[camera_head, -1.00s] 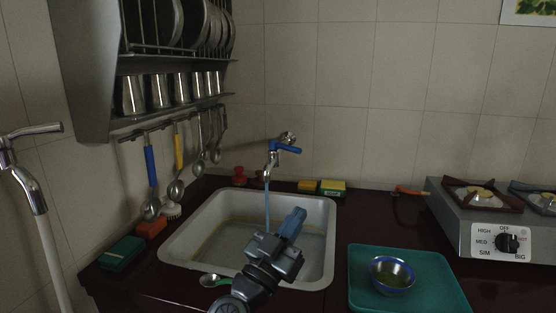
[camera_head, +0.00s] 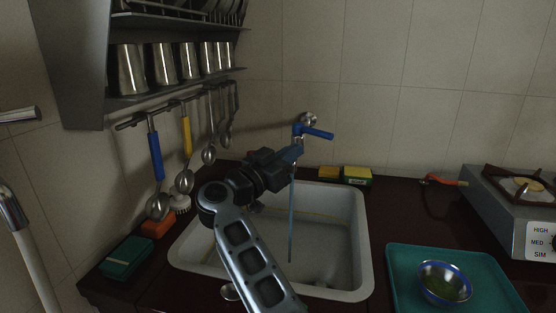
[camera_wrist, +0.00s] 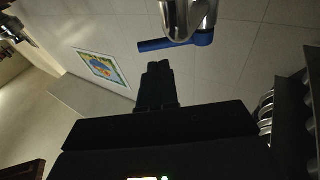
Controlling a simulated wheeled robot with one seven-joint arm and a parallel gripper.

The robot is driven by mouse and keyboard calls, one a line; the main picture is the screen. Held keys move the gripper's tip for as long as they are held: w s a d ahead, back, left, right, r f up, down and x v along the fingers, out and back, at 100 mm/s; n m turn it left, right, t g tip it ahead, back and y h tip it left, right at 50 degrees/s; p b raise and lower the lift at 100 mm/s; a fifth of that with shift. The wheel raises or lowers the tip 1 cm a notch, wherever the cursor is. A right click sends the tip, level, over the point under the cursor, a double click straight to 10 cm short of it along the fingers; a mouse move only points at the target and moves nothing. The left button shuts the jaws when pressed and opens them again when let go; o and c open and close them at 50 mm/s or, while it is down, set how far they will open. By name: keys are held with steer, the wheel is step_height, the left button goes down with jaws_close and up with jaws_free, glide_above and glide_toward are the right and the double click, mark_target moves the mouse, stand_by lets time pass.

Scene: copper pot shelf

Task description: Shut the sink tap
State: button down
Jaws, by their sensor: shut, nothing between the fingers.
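The sink tap is on the tiled back wall, with a blue lever (camera_head: 318,133) pointing right and slightly down. A stream of water (camera_head: 291,215) falls from it into the white sink (camera_head: 365,225). My gripper (camera_head: 297,151) is shut and empty, just left of and below the lever, overlapping the tap's spout in the head view, so the spout is partly hidden. In the wrist view the blue lever (camera_wrist: 165,45) and the metal tap body (camera_wrist: 183,14) lie just beyond my shut fingertips (camera_wrist: 157,66). A small gap shows between fingertips and lever there.
Hanging ladles (camera_head: 155,160) and a steel rack (camera_head: 120,105) are on the left wall. A yellow sponge (camera_head: 357,175) lies behind the sink. A teal tray (camera_head: 400,262) with a bowl (camera_head: 445,283) and a stove (camera_head: 500,205) stand right. Another tap (camera_head: 12,205) is at far left.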

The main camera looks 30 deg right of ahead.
mark_target(317, 135)
steer(key=x, duration=0.6)
steer(key=shift+d+r+p, duration=0.1)
steer(key=shift+d+p, duration=0.2)
steer(key=shift+d, duration=0.05)
steer(key=shift+w, duration=0.1)
